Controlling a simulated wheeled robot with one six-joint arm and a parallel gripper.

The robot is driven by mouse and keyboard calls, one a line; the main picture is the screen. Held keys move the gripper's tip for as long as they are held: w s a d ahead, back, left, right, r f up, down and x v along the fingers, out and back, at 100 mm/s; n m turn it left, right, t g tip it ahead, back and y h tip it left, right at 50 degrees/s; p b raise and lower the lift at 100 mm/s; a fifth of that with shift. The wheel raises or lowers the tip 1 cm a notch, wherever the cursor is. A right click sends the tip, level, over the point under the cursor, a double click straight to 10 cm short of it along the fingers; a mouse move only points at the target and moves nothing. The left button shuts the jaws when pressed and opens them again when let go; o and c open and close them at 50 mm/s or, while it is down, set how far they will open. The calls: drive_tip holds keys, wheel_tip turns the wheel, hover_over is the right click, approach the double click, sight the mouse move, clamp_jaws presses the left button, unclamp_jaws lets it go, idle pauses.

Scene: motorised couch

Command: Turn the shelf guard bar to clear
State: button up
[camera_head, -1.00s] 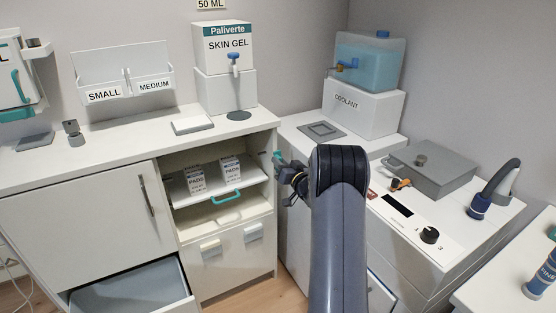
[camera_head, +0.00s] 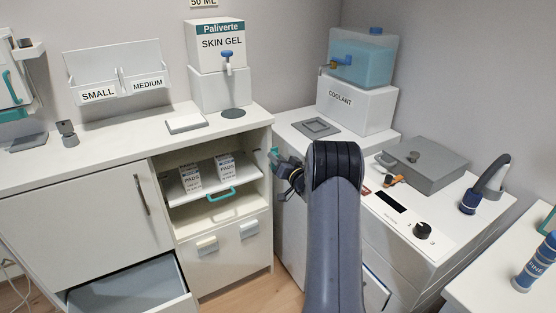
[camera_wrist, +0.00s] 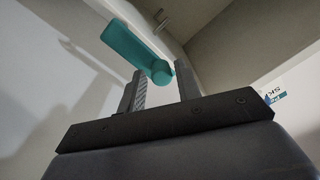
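A teal lever, which I take to be the shelf guard bar (camera_wrist: 132,48), fills the upper middle of the wrist view. It has a flat arm slanting up to the left and a round end at the lower right. In the head view only a small teal piece (camera_head: 274,154) shows at the cabinet's right front edge. My gripper (camera_wrist: 163,84) is open, with one finger on each side of the round end. I cannot tell whether either finger touches it. In the head view my gripper is partly hidden by my own arm.
An open drawer (camera_head: 130,287) juts out at lower left. A white machine unit (camera_head: 425,215) stands to the right.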

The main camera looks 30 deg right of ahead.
drive_tip(key=shift+o, duration=1)
drive_tip(key=shift+s, duration=0.1)
drive_tip(key=s, duration=1)
drive_tip(key=shift+s+d+f+p, duration=0.15)
drive_tip(key=shift+s+d+p, duration=0.15)
drive_tip(key=shift+d, duration=0.05)
drive_tip(key=w, duration=1.1)
drive_tip(key=shift+a+b, duration=0.35)
drive_tip(key=shift+a, duration=0.05)
drive_tip(key=shift+s+r, duration=0.15)
drive_tip(key=shift+r, duration=0.05)
